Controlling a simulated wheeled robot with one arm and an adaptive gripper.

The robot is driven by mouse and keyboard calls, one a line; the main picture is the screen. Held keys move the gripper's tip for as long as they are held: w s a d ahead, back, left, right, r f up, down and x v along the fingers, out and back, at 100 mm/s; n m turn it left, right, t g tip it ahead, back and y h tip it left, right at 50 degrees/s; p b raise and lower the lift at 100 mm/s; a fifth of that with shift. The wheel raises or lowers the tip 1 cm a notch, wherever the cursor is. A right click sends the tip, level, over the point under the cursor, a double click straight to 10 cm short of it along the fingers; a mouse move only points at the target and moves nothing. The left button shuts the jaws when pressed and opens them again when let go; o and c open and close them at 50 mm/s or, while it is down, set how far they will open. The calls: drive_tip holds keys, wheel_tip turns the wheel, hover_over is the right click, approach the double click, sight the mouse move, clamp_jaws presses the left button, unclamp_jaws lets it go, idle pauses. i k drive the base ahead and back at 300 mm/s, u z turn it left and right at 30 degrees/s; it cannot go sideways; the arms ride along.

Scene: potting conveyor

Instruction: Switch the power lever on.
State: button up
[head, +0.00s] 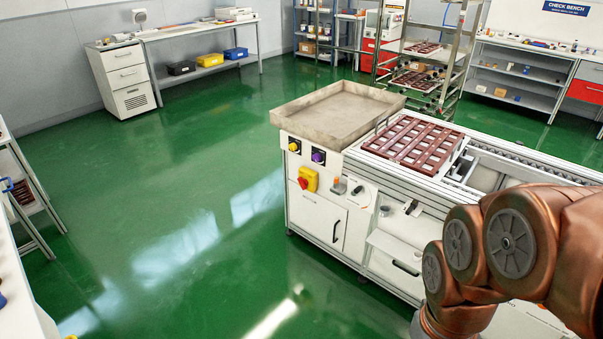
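The white machine's control panel faces me near the middle of the head view. A small dark lever (357,190) sits on a white plate at the panel's right part. A second dark handle (412,207) sits further right, near my arm. I cannot read the labels, so I cannot tell which one is the power lever or how it is set. A red knob on a yellow plate (307,179) is left of the first lever. My copper arm covers the lower right; my gripper is out of view.
A grey tray (298,119) tops the machine's left end, beside a reddish-brown slotted tray (381,148). A yellow knob (293,146) and a purple knob (318,156) sit below the grey tray. The green floor (160,200) left of the machine is clear.

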sight(303, 182)
drive_tip(key=u, duration=0.8)
drive_tip(key=i, duration=0.95)
drive_tip(key=u, duration=0.65)
drive_tip(key=i, duration=1.15)
drive_tip(key=z, duration=0.7)
drive_tip(key=i, duration=0.35)
drive_tip(key=z, duration=0.25)
